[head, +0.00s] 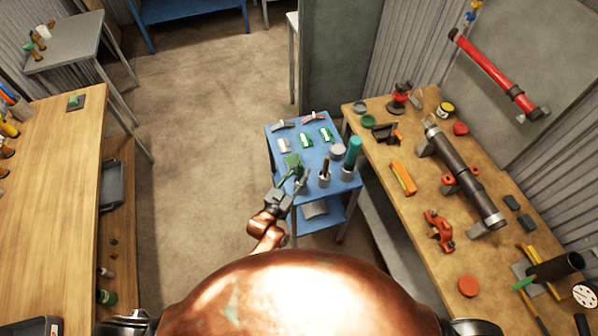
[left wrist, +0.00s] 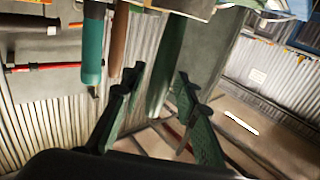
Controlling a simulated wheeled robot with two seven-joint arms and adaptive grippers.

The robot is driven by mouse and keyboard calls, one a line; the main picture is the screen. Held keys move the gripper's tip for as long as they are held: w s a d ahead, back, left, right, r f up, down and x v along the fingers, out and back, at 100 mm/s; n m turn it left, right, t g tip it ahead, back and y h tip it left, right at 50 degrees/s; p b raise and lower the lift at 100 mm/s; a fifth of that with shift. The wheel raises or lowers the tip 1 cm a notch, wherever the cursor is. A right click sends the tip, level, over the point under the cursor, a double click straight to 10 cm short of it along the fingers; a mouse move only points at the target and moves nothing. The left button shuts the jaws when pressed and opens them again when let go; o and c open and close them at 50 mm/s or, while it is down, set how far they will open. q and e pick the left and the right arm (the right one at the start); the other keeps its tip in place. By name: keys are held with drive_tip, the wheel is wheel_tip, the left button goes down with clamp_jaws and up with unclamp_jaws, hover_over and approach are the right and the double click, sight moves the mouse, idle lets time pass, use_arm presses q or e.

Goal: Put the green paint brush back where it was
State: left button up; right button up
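My left gripper (head: 297,178) is over the near left part of the blue cart (head: 345,187). A green piece (head: 291,160), which may be the green paint brush, shows at its fingertips. In the left wrist view, the dark fingers of my left gripper (left wrist: 158,88) stand apart. A long green thing (left wrist: 168,62), likely the brush, shows between or beyond them. A gap shows on its left; I cannot tell whether it touches the right finger. My right gripper is in neither view.
A brown-handled item (head: 324,170) and a teal cylinder (head: 353,152) stand upright on the cart, right of the gripper. Several green and silver pieces (head: 305,140) lie behind. A crowded workbench (head: 415,185) adjoins on the right. The floor (head: 195,130) at left is clear.

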use_arm(q)
drive_tip(key=shift+o, duration=0.3)
drive_tip(key=shift+r, duration=0.15)
drive_tip(key=shift+s+a, duration=0.2)
drive_tip(key=shift+s, duration=0.05)
drive_tip(key=v, duration=1.1)
drive_tip(key=s+a+f+n+g+y, duration=0.15)
drive_tip(key=s+a+f, duration=0.3)
drive_tip(key=f, duration=0.65)
drive_tip(key=s+a+f+g+y, duration=0.25)
drive_tip(key=a+f, duration=0.35)
drive_tip(key=f, duration=0.5)
drive_tip(key=s+a+f+n+g+y, duration=0.15)
drive_tip(key=s+a+f, duration=0.3)
drive_tip(key=f, duration=0.65)
drive_tip(key=s+a+f+g+y, duration=0.15)
drive_tip(key=s+a+f, duration=0.25)
drive_tip(key=s+f, duration=0.4)
drive_tip(key=s+a+f+g+y, duration=0.1)
drive_tip(key=s+a+f+g, duration=0.2)
drive_tip(key=s+a+f, duration=0.45)
drive_tip(key=s+a+f+n+g, duration=0.1)
drive_tip(key=s+f+g, duration=0.1)
drive_tip(key=s, duration=0.8)
drive_tip(key=s+f+n+g+y, duration=0.1)
drive_tip(key=s+f+g, duration=0.1)
drive_tip(key=s, duration=0.8)
drive_tip(key=shift+a+g+y+b, duration=0.3)
drive_tip(key=shift+a+b, duration=0.05)
